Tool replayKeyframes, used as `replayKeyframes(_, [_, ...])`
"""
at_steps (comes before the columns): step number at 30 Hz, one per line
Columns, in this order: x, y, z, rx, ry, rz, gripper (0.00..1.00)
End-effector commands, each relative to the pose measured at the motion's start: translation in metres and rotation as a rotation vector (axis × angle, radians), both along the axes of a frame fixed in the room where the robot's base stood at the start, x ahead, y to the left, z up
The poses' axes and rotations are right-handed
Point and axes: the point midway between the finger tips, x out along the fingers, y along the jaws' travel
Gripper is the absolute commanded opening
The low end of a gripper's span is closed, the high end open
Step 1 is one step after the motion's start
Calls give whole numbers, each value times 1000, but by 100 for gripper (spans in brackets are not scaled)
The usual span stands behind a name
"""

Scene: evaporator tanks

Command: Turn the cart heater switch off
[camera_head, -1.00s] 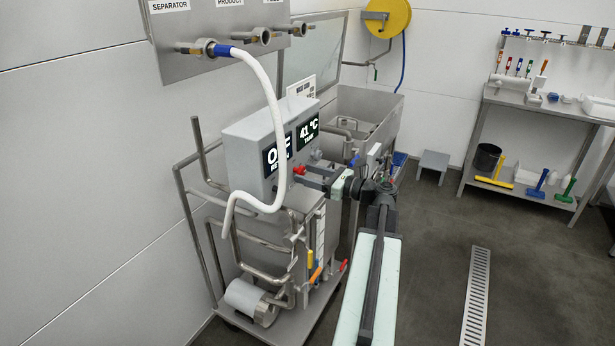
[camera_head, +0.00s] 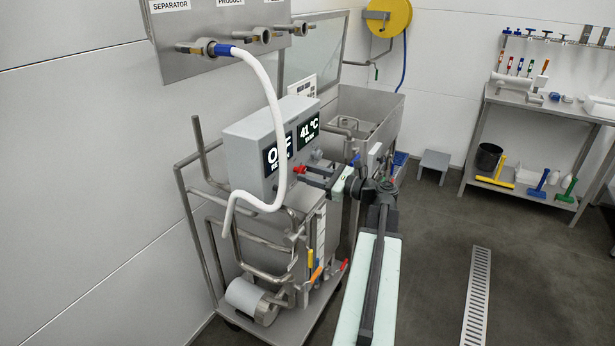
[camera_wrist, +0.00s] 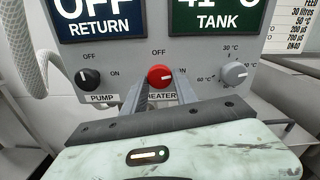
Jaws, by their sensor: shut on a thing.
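The red heater knob (camera_wrist: 160,75) sits on the cart's grey control box (camera_head: 246,158), above the partly covered HEATER label (camera_wrist: 160,96). Its white mark points right, towards the ON side, and OFF is printed above it. In the head view the red knob (camera_head: 299,170) is at the box's lower right. My gripper (camera_wrist: 165,84) has its two fingers on either side of the knob and is shut on it. In the head view my gripper (camera_head: 312,175) reaches the box from the right.
The black pump knob (camera_wrist: 89,79) is left of the heater knob, and a grey temperature knob (camera_wrist: 235,73) is right. A white hose (camera_head: 270,95) hangs in front of the box. The displays read OFF for return (camera_head: 277,153) and 41 °C for tank (camera_head: 308,131).

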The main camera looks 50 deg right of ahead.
Motion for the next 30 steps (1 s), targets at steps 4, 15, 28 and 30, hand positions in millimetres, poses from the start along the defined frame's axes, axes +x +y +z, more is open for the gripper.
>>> replayKeyframes(4, [0,2,0,-125,-30,5,0])
replayKeyframes(15, [0,1,0,-467,-114,5,0])
replayKeyframes(28, [0,1,0,-863,-213,5,0])
replayKeyframes(30, [0,1,0,-926,-229,5,0])
